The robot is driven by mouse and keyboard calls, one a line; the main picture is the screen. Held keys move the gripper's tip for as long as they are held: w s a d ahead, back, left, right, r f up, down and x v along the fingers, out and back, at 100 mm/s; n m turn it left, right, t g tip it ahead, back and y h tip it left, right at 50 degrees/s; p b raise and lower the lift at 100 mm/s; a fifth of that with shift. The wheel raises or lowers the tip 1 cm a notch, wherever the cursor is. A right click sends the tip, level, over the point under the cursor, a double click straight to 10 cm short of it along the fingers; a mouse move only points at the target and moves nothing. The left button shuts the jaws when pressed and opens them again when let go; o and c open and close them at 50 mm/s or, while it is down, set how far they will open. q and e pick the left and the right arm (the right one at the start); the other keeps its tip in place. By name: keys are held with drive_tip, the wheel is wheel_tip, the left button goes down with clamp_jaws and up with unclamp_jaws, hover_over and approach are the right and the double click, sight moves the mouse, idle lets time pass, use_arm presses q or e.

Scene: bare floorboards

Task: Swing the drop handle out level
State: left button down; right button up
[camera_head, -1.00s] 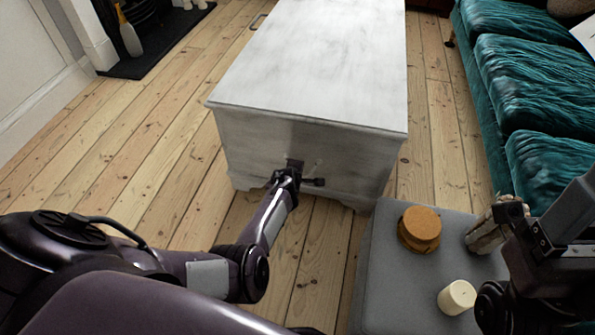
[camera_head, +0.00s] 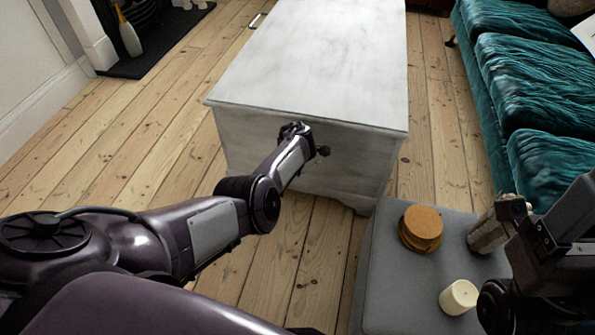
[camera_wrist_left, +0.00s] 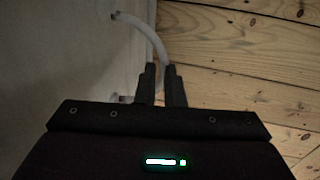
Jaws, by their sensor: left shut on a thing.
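A white-washed wooden chest (camera_head: 310,60) stands in the middle of the head view. My left gripper (camera_head: 296,130) is at its near end face, just under the lid edge. In the left wrist view the drop handle (camera_wrist_left: 151,35) is a pale curved bar standing out from the chest face. The left gripper's two dark fingers (camera_wrist_left: 162,82) are shut on this bar. In the head view the gripper hides the handle. My right gripper (camera_head: 515,212) is partly in view at the right, over the grey stool; whether it is open is unclear.
A grey stool (camera_head: 385,285) at front right bears a stack of cork discs (camera_head: 421,228), a cream candle (camera_head: 458,297) and a pale rough cylinder (camera_head: 487,235). A teal sofa (camera_head: 530,85) lines the right. Bare floorboards (camera_head: 150,150) are clear at left.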

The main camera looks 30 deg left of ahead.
idle(0.3)
use_arm(q)
drive_tip(key=c, duration=1.5)
unclamp_jaws()
drive_tip(key=shift+c, duration=0.2)
